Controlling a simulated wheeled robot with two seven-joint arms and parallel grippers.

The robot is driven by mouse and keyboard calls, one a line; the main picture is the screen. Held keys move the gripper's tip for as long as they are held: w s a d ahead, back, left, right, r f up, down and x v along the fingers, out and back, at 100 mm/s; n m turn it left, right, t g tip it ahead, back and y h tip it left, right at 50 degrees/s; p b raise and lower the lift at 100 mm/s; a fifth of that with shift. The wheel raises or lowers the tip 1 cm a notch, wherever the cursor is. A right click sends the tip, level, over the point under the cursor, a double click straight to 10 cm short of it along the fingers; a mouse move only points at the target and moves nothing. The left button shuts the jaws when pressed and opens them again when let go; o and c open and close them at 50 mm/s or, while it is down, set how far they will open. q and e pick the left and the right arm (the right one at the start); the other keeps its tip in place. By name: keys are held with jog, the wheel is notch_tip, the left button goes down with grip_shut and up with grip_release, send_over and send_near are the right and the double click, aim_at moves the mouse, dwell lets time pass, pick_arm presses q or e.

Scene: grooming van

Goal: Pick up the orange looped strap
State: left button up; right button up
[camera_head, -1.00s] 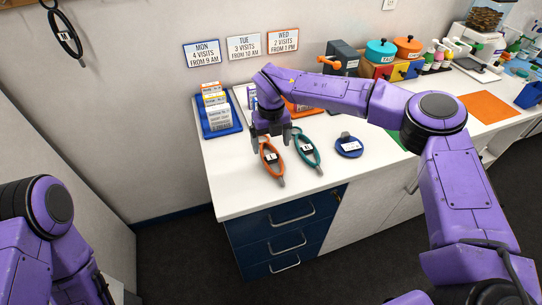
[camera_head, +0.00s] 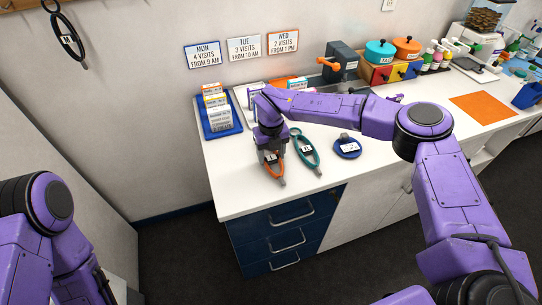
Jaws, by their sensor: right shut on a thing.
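The orange looped strap (camera_head: 281,174) lies on the white counter near its front left corner, with a small white label and a grey end. My right gripper (camera_head: 270,157) points down over the strap's far end and is shut on it. The gripper hides the upper part of the loop. The strap's near end still looks to be at the counter surface; I cannot tell whether it is lifted. My left arm (camera_head: 45,205) shows at the left edge, but its gripper is out of view.
A teal looped strap (camera_head: 313,164) lies close beside the orange one on the right. A round blue item (camera_head: 347,151) sits further right. A blue tray (camera_head: 235,129) with cards stands behind on the left. Blue drawers (camera_head: 285,240) are below the counter. A black loop (camera_head: 63,29) hangs on the wall.

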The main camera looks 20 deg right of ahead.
jog(key=shift+r, duration=0.35)
jog(key=s+r+b, duration=0.1)
jog(key=r, duration=0.1)
jog(key=s+a+r+b, duration=0.1)
jog(key=s+r, duration=0.1)
jog(key=r, duration=0.1)
jog(key=s+r+b, duration=0.1)
jog(key=r, duration=0.1)
jog(key=shift+s+a+r+b, duration=0.15)
jog(key=shift+a+b, duration=0.05)
jog(key=shift+b, duration=0.2)
jog(key=s+a+r+b, duration=0.3)
jog(key=s+r, duration=0.2)
jog(key=s, duration=0.4)
jog(key=shift+f, duration=0.1)
